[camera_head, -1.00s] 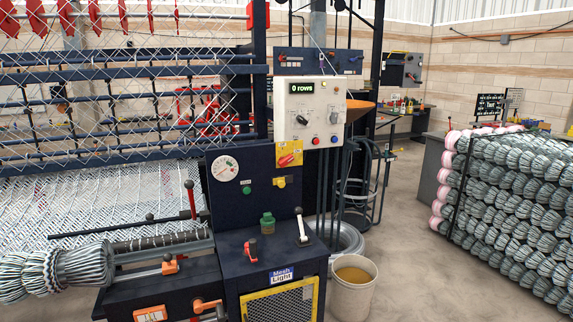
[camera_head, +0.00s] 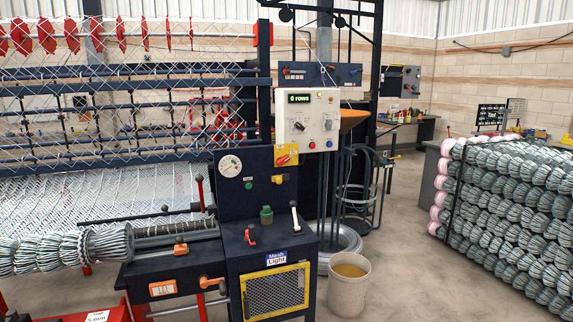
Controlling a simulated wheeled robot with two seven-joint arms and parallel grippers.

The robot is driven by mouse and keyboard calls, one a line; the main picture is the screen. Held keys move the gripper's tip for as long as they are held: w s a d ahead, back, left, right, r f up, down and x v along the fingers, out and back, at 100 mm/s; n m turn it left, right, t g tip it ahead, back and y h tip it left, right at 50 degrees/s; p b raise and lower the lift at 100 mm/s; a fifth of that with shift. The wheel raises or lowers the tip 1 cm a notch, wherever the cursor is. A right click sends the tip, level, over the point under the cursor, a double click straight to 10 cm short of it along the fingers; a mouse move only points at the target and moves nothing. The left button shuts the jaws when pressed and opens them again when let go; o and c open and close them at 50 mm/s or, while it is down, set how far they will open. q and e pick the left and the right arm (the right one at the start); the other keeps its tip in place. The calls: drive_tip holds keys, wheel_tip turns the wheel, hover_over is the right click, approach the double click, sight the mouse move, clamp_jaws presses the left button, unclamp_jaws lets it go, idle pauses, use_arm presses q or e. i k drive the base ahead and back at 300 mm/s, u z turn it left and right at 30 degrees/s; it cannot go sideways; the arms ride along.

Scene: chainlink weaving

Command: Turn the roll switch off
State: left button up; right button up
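The white control box (camera_head: 307,121) hangs on the dark machine frame, with a green "0 rows" display (camera_head: 299,98). It carries a black rotary knob (camera_head: 299,126), a grey knob (camera_head: 328,124), a red button (camera_head: 312,144) and a blue button (camera_head: 329,143). Below it is a yellow plate with a red rotary switch (camera_head: 284,158). The labels are too small to read, so I cannot tell which control is the roll switch or its setting. Neither gripper is in view.
The dark cabinet (camera_head: 231,241) has levers and a yellow-framed mesh door (camera_head: 275,292). A rolled mesh bundle (camera_head: 65,250) lies at left. A bucket (camera_head: 348,285) stands right of the cabinet. Stacked rolls (camera_head: 510,200) stand at right.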

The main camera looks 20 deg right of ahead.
sight(281, 161)
drive_tip(key=u, duration=0.25)
drive_tip(key=i, duration=1.05)
drive_tip(key=z, duration=0.15)
